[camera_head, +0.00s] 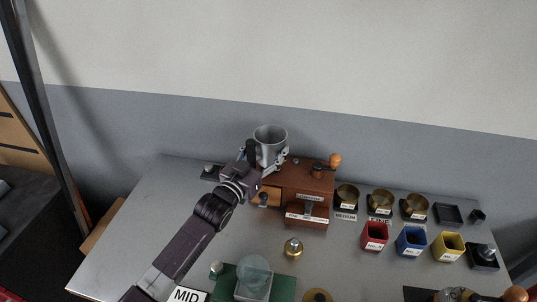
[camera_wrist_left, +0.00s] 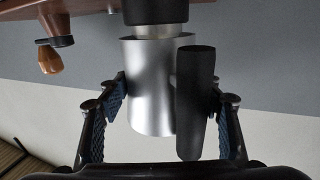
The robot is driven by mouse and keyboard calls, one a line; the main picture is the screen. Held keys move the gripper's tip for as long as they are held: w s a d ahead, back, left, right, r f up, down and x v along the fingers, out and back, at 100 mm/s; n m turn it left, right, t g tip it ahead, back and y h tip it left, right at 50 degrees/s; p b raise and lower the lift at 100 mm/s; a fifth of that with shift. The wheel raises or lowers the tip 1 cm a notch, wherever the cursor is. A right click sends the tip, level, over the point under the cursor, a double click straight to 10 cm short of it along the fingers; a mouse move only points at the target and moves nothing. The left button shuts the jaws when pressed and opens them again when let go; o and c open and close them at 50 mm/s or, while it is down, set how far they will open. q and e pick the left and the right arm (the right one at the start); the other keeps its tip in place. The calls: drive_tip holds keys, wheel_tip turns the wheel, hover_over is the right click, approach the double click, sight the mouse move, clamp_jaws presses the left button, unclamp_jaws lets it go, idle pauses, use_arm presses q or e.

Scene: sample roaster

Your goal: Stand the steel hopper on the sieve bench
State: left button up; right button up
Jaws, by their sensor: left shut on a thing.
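The steel hopper (camera_head: 270,136) is a grey metal cup, mouth up, at the back of the steel bench (camera_head: 150,215), behind and left of the wooden grinder (camera_head: 305,180). My left gripper (camera_head: 262,160) is shut on it from the front left. In the left wrist view the hopper (camera_wrist_left: 148,85) is a silver cylinder between the blue-padded fingers of the left gripper (camera_wrist_left: 170,110). A black handle (camera_wrist_left: 195,100) stands along its right side. A dark collar (camera_wrist_left: 155,12) adjoins its end at the top of that view. I cannot tell whether the hopper is seated on something. My right gripper is not in view.
Several brass sieve pans (camera_head: 380,200) stand right of the grinder. Red (camera_head: 374,236), blue (camera_head: 411,241) and yellow (camera_head: 448,246) bins stand before them. A brass weight (camera_head: 293,247) and a green stand (camera_head: 226,283) are in front. The bench's left part is clear.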

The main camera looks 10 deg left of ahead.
sight(264, 162)
use_arm(q)
drive_tip(key=shift+f+p, duration=0.35)
drive_tip(key=shift+f, duration=1.1)
drive_tip(key=shift+f, duration=0.15)
drive_tip(key=o, duration=1.4)
